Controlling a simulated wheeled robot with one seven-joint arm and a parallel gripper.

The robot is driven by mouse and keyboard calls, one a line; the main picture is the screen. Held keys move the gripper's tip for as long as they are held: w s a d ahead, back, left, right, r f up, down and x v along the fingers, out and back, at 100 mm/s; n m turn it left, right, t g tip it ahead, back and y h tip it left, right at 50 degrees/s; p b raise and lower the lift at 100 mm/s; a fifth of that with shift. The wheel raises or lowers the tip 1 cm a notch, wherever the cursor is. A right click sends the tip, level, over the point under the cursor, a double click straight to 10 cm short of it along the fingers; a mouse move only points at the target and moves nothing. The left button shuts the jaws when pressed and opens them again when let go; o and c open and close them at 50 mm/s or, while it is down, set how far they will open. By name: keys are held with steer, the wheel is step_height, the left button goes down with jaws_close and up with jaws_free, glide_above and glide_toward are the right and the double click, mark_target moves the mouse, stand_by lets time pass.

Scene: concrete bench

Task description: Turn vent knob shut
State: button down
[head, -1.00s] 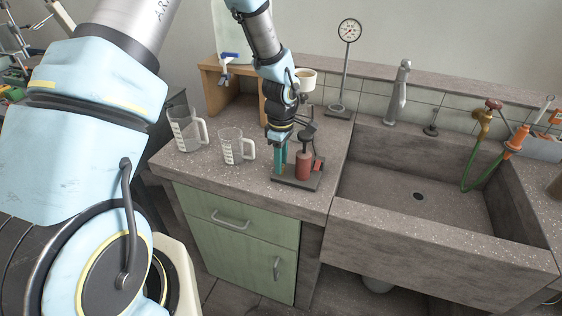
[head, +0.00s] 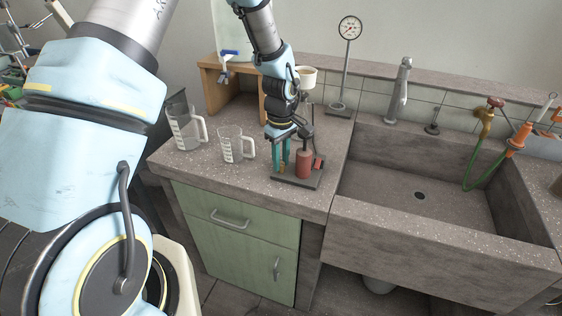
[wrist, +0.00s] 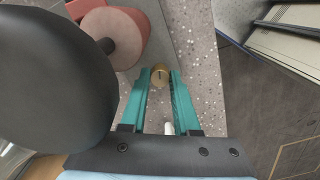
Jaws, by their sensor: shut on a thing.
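My gripper (head: 281,167) points down at the left end of a small dark stand (head: 298,182) on the bench. Its two teal fingers sit either side of a small brass knob (wrist: 160,76), which the wrist view shows between the fingertips. The gripper is shut on this knob. A faint mark crosses the knob's top. Only a sliver of the brass knob (head: 283,168) shows between the fingers in the head view. A red cylinder (head: 303,164) with a dark rod and cap stands on the same stand, just right of the fingers.
A large dark round shape (wrist: 50,85) fills the wrist view's left side, close to the fingers. Two clear measuring jugs (head: 232,146) (head: 184,128) stand left on the bench. A gauge on a post (head: 345,70) stands behind. A deep sink (head: 410,190) lies right.

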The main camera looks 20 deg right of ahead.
steer(key=shift+m, duration=0.8)
steer(key=c, duration=0.6)
jaws_free()
steer(key=shift+c, duration=0.2)
step_height(320, 180, up, 11)
steer(key=b, duration=0.3)
steer(key=shift+f, duration=0.1)
